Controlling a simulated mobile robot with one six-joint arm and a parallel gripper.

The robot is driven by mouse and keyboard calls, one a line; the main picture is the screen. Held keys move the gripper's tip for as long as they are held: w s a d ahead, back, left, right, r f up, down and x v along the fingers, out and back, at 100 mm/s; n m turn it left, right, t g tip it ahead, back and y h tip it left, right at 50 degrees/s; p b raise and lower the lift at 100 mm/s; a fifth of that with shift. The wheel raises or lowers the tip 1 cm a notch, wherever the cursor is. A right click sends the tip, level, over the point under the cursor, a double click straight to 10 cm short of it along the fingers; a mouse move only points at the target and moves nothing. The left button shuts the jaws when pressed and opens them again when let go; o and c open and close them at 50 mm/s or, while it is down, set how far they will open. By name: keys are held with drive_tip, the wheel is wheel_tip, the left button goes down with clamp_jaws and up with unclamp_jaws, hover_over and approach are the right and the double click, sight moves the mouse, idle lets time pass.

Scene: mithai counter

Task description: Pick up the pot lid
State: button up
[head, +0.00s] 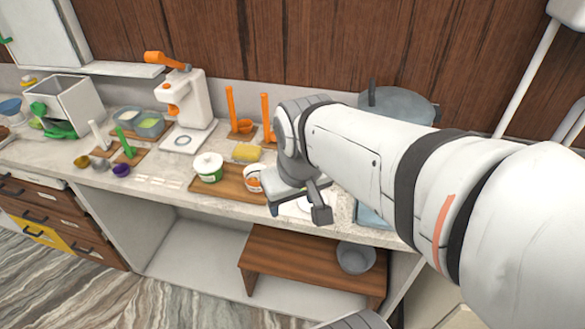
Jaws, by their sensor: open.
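A grey-blue pot (408,104) stands at the back right of the counter, partly hidden behind my arm. A dark upright handle (372,88) rises at its left side. I cannot tell the pot lid apart from the pot with certainty. My gripper (297,211) is open over the counter's front edge, in front of and left of the pot. Its fingers point down toward the front. A pale flat thing lies under or behind the fingers, mostly hidden.
A wooden tray (232,192) with a white-green tub (208,167) and an orange-white cup (253,179) sits just left of my gripper. A yellow sponge (247,152), orange-handled tools and a white-orange machine (190,105) stand behind. A grey bowl (356,257) sits on the low wooden shelf (290,262).

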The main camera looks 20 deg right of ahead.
drive_tip(key=o, duration=0.6)
drive_tip(key=w+d+f+n+g+b, duration=0.1)
drive_tip(key=w+d+f, duration=0.2)
drive_tip(key=w, duration=0.2)
drive_tip(key=w+d+f+n+g+b, duration=0.1)
drive_tip(key=w+d+f+n+b, duration=0.1)
drive_tip(key=w, duration=0.4)
drive_tip(key=shift+d+f, duration=0.45)
drive_tip(key=shift+f, duration=0.4)
drive_tip(key=shift+o, duration=1.4)
drive_tip(key=w+d+f+n, duration=0.1)
drive_tip(key=w+d+f, duration=0.1)
drive_tip(key=w+d+f+n+b, duration=0.1)
drive_tip(key=w+d+f, duration=0.1)
drive_tip(key=f, duration=0.1)
drive_tip(key=w+d+f+g, duration=0.1)
drive_tip(key=w+d+f, duration=0.1)
drive_tip(key=f, duration=0.1)
drive_tip(key=shift+w+d+n+b, duration=0.35)
drive_tip(key=shift+n, duration=0.05)
drive_tip(key=shift+d+f, duration=0.1)
drive_tip(key=shift+f, duration=0.25)
drive_tip(key=shift+w+d+f+p, duration=0.1)
drive_tip(key=shift+f+p, duration=0.25)
drive_tip(key=shift+f, duration=1.5)
drive_tip(key=shift+d+f+p, duration=0.1)
drive_tip(key=shift+f+p, duration=0.25)
drive_tip(key=shift+f, duration=1.45)
